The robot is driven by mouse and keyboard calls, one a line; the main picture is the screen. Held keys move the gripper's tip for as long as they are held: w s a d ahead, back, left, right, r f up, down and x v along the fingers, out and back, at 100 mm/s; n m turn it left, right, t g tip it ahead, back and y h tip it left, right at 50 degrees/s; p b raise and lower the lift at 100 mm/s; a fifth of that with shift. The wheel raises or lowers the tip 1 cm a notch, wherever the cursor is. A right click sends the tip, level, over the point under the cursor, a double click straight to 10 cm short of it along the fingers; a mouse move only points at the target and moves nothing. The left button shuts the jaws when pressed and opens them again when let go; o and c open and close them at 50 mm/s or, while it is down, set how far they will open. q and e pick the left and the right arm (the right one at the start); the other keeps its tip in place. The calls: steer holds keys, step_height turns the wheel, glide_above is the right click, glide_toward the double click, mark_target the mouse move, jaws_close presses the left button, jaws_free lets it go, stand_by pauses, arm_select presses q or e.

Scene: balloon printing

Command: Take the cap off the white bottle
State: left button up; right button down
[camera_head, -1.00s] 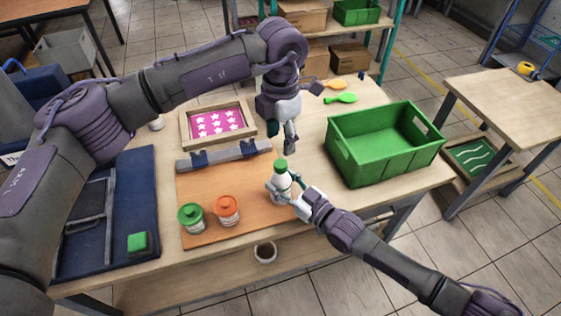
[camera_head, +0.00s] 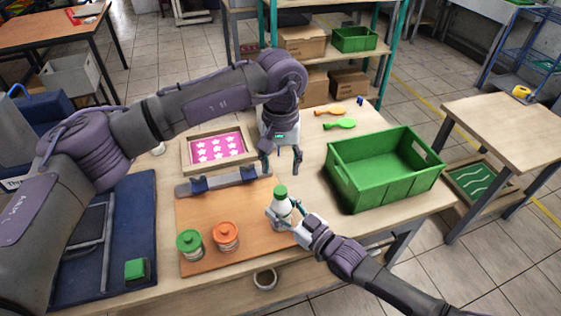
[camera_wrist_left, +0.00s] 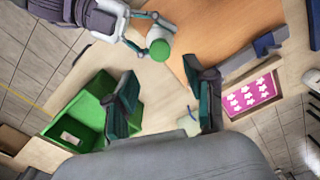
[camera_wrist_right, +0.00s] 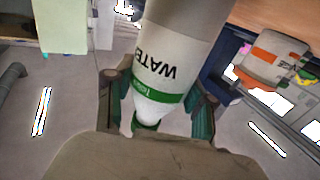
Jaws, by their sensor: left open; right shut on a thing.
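The white bottle (camera_head: 283,205) stands upright on the right part of the brown board, its green cap (camera_head: 281,191) on top. My right gripper (camera_head: 283,213) is shut around the bottle's body; the right wrist view shows the bottle (camera_wrist_right: 170,60) with "WATER" lettering between the fingers. My left gripper (camera_head: 283,160) is open and empty, above and behind the bottle, fingers pointing down. In the left wrist view the green cap (camera_wrist_left: 159,49) lies beyond the two spread fingers, apart from them.
A green jar (camera_head: 190,244) and an orange jar (camera_head: 226,236) stand on the brown board (camera_head: 210,212), left of the bottle. A green crate (camera_head: 385,180) is on the right. A framed pink star print (camera_head: 217,149) and two balloon-shaped pieces (camera_head: 340,124) lie farther back.

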mark_target(281, 189)
arm_select(q)
steer(key=m, duration=0.4)
steer(key=shift+f, duration=0.1)
steer(key=shift+m, duration=0.3)
steer(key=shift+f, duration=3.95)
